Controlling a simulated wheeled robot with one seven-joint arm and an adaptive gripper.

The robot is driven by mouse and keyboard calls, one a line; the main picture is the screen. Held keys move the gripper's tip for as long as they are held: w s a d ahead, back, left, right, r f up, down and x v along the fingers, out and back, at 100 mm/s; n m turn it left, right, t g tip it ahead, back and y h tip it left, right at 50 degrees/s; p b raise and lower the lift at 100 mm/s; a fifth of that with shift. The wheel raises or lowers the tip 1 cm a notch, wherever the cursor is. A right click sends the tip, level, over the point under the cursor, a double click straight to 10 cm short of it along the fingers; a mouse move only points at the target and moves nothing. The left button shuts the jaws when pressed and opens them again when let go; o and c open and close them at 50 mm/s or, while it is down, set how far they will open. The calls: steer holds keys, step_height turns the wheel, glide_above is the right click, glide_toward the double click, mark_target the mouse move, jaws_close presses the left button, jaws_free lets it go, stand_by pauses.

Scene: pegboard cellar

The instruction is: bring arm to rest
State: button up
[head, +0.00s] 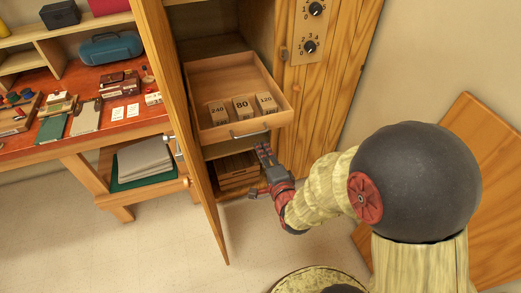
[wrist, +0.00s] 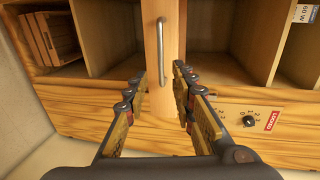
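My gripper (head: 259,170) is in front of the cabinet, just below the front of a pulled-out wooden drawer (head: 285,117). Its fingers are spread and nothing is between them. In the wrist view my gripper (wrist: 160,80) points at the drawer front, and the metal drawer handle (wrist: 161,50) shows beyond the fingertips, in line with the gap. The handle also shows in the head view (head: 249,133). My arm reaches in from the right, bent and extended.
The open cabinet door (head: 183,120) stands left of my gripper. Sandbags or blocks marked 240, 80 and 120 (head: 242,107) sit in the drawer. A crate (head: 238,172) is below. Dials (head: 310,46) are on the cabinet's right. A workbench (head: 60,148) stands left; floor (head: 150,245) is clear.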

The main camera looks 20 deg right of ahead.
stand_by(0.5)
steer(key=s+f+n+g, duration=0.9)
steer(key=s+f+n, duration=0.1)
steer(key=s+n, duration=0.1)
steer(key=s+r+n, duration=0.3)
steer(key=s+r, duration=0.3)
steer(key=r, duration=0.6)
steer(key=s+r+n+g, duration=0.1)
steer(key=s+r+n, duration=0.3)
steer(key=r, duration=0.9)
steer(key=shift+s+r, duration=0.25)
steer(key=shift+s, duration=0.65)
